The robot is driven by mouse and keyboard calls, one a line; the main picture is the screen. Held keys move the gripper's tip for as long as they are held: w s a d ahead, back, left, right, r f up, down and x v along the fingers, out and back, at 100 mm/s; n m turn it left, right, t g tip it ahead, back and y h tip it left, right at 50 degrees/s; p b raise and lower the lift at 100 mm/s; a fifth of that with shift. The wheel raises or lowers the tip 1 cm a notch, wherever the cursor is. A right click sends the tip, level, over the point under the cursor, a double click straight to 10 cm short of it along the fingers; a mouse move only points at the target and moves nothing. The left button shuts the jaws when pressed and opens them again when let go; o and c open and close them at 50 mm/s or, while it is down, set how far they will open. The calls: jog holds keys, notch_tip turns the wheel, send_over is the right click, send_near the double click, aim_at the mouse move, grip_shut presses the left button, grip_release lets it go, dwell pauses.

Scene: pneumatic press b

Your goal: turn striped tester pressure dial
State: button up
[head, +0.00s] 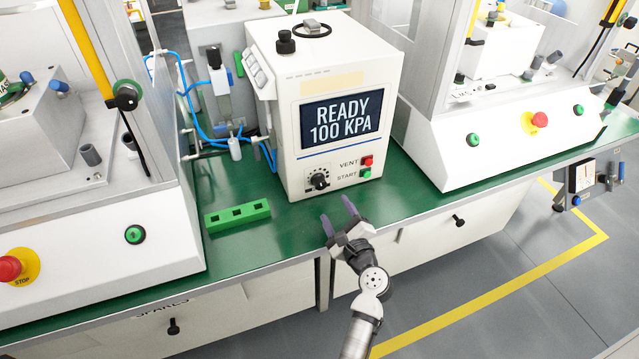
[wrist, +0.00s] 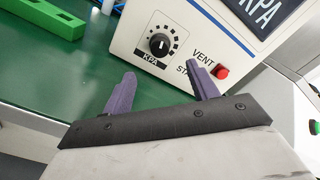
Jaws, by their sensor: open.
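The tester (head: 345,100) is a white box on the green bench, with a screen reading "READY 100 KPA". Its black pressure dial (head: 319,181) sits low on the left of the front face, ringed by dots. The dial (wrist: 159,43) also shows in the wrist view, with a white pointer line and a "KPA" label below. My gripper (head: 338,217) is open and empty at the bench's front edge, in front of and below the dial, apart from it. In the wrist view, the purple fingers of my gripper (wrist: 157,83) point toward the panel, with the dial between and beyond them.
A red vent button (head: 367,161) and a green start button (head: 366,173) sit right of the dial. A green slotted block (head: 238,216) lies on the bench to the left. White machines with red stop buttons (head: 539,119) stand on both sides. Bare green bench lies before the tester.

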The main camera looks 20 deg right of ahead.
aim_at(322, 187)
jog(key=w, duration=0.3)
jog(key=w+p, duration=0.1)
jog(key=w, duration=0.3)
jog(key=w+p, duration=0.1)
jog(key=w, duration=0.2)
jog(key=shift+w+a, duration=0.25)
jog(key=shift+w, duration=0.15)
jog(key=c, duration=1)
jog(key=shift+n+b, duration=0.3)
jog(key=shift+b, duration=0.15)
jog(key=shift+f+n+b, duration=0.2)
jog(key=shift+n+b, duration=0.6)
jog(key=shift+b, duration=0.15)
jog(key=shift+r+n+b, duration=0.15)
jog(key=shift+n+b, duration=1.45)
jog(key=shift+n, duration=0.2)
